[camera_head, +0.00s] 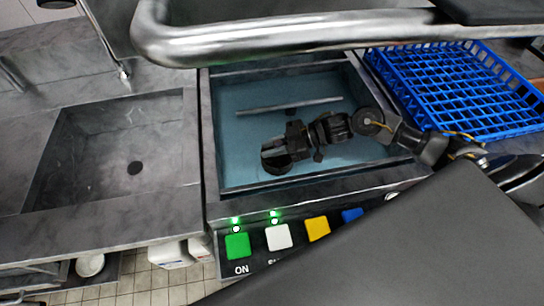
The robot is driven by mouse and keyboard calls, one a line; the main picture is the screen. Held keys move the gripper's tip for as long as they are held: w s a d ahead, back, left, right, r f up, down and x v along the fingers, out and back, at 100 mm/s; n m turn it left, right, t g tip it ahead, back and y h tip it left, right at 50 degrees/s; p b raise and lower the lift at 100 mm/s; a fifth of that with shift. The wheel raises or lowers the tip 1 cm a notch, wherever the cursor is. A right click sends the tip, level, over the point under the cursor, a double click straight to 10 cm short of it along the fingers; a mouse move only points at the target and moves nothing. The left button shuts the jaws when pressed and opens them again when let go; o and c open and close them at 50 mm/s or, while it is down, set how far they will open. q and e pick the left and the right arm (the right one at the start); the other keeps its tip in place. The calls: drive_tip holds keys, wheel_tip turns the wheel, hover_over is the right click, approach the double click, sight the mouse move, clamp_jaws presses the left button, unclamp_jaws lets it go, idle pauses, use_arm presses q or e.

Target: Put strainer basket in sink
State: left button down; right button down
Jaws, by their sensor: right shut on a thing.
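The sink (85,178) is the grey stone-like basin on the left, with a dark round drain (135,167). It looks empty. My right gripper (284,151) reaches in from the right, over the tank (240,172) with a blue-green interior. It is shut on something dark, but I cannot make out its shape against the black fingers. I cannot identify a strainer basket with certainty. My left gripper is not in view.
A blue grid crate (465,88) stands right of the tank. A thick metal rail (300,35) crosses the top. A thin grey bar (290,105) lies across the tank. Green (237,246), white (278,236) and yellow (317,228) buttons line the front. A raised divider separates sink and tank.

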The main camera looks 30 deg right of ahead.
wheel_tip(320, 180, up, 4)
drive_tip(key=shift+r, duration=0.1)
